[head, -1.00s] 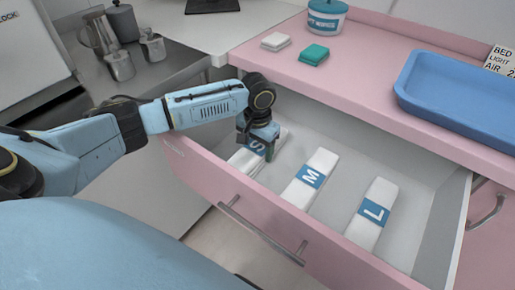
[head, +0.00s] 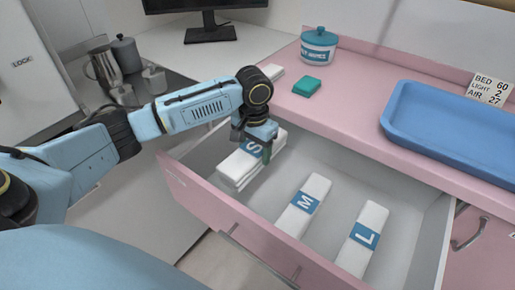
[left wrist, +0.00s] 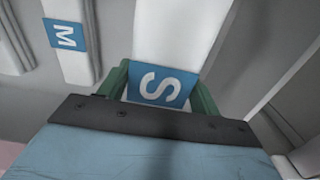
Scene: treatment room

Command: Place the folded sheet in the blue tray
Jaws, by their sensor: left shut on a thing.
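The folded sheet marked S (head: 240,168) is white with a blue label, at the left end of the open drawer. My left gripper (head: 257,150) is shut on it; in the left wrist view its green fingers (left wrist: 163,88) stand on both sides of the S label (left wrist: 162,86). The sheet appears raised a little in the drawer. Folded sheets marked M (head: 304,204) and L (head: 363,237) lie apart to its right. The blue tray (head: 455,150) is on the pink counter at the right, and the part in view is empty. My right gripper is not in view.
The pink drawer (head: 215,208) is pulled out, with walls around the sheets. On the pink counter (head: 350,105) are a teal folded cloth (head: 306,87), a white one (head: 272,72) and a lidded jar (head: 318,47). A sign (head: 490,90) stands behind the tray.

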